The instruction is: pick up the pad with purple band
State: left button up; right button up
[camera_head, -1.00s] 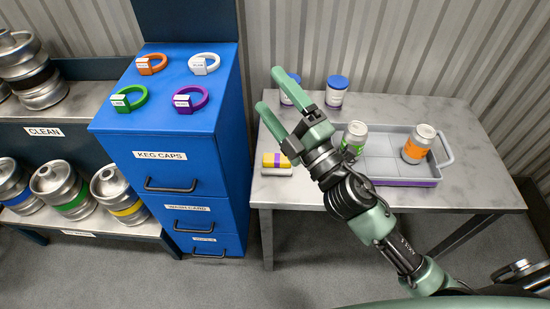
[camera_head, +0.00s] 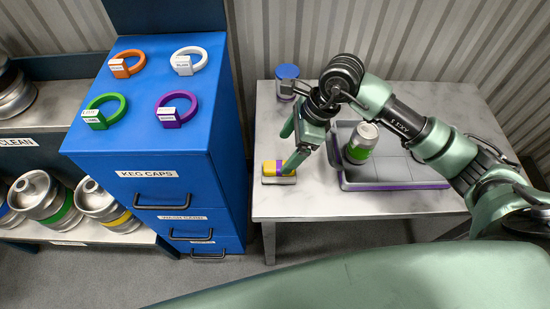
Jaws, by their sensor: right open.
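The pad with the purple band (camera_head: 270,168) is a small yellow block with a purple stripe, on a pale base. It lies on the left side of the grey metal table (camera_head: 300,207), near the front left. My right gripper (camera_head: 288,152) is open and points down, with one finger at the right end of the pad. I cannot tell whether that finger touches the pad. The other finger is behind it, higher in the picture. My left gripper is not in view.
A grey tray (camera_head: 410,176) with a purple lower edge holds a green-labelled can (camera_head: 361,145). A blue-lidded jar (camera_head: 287,78) stands behind the gripper. The blue keg-cap cabinet (camera_head: 150,145) stands close to the table's left side. Bare table lies in front of the pad.

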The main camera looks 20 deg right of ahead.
aim_at(279, 165)
jog(key=shift+s+a+f+p, duration=0.15)
jog(key=shift+s+a+f, duration=0.25)
jog(key=shift+f, duration=0.2)
jog(key=shift+s+a+f+p, duration=0.15)
jog(key=shift+s+a+f, duration=0.2)
jog(key=shift+f, duration=0.2)
jog(key=x, duration=0.2)
jog(key=shift+a+f, duration=0.15)
jog(key=shift+f, duration=0.2)
jog(key=shift+w+a+f, duration=0.1)
jog(key=shift+a+f, duration=0.05)
jog(key=shift+f, duration=0.4)
jog(key=c, duration=1.4)
jog(key=shift+c, duration=0.4)
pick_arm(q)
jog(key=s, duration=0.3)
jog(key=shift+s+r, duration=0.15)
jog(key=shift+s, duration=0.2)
pick_arm(e)
notch_tip(279, 165, up, 20)
